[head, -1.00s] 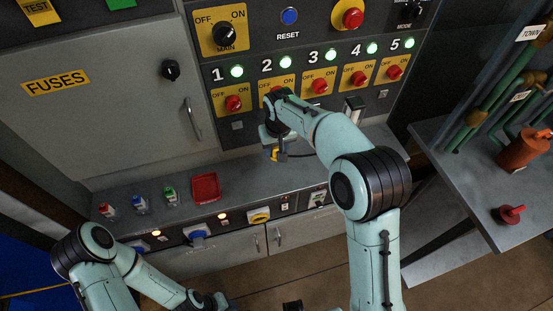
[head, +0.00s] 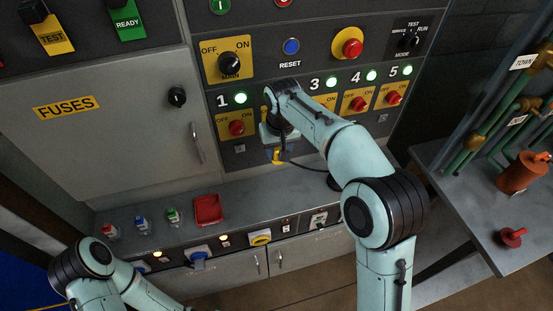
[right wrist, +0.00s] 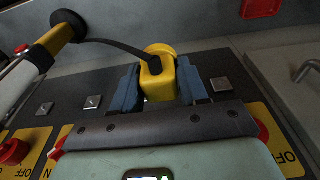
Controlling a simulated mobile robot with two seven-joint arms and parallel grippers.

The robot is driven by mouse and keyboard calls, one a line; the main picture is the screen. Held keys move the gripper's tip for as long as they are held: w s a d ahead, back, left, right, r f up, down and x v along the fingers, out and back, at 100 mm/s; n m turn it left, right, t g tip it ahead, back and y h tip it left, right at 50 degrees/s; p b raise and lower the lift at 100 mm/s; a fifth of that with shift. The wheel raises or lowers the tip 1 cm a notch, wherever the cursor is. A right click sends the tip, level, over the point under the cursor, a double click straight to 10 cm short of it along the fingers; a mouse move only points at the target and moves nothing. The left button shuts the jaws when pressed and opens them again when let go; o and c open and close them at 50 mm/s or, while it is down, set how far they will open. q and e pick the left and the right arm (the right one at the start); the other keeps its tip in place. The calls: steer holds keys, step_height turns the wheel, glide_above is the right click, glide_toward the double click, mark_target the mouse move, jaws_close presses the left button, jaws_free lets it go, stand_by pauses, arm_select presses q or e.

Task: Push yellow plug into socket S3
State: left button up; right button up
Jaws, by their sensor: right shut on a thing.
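My right gripper (head: 273,143) is shut on the yellow plug (head: 277,156), in front of the lower part of the switch panel and above the counter. In the right wrist view the plug (right wrist: 156,82) sits between the two blue finger pads, with a black cable running from it to the left. A yellow-ringed socket (head: 260,238) is on the counter's front strip, below and apart from the plug. I cannot read the socket labels, so I cannot tell which is S3. My left arm shows at lower left, but its gripper is out of view.
The counter (head: 270,195) carries a red tray (head: 207,210) and several small coloured-top items at its left. A blue socket fitting (head: 199,257) sticks out of the front strip. A side table (head: 470,220) stands at right with a red object (head: 513,237).

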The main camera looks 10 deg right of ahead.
steer(key=s+d+f, duration=0.1)
steer(key=s+f, duration=0.1)
steer(key=f, duration=0.4)
steer(key=s+d+f, duration=0.1)
steer(key=s+f, duration=0.2)
steer(key=f, duration=0.3)
steer(key=s+d+f, duration=0.2)
steer(key=f, duration=0.4)
steer(key=shift+s, duration=0.2)
steer(key=shift+s+a, duration=0.1)
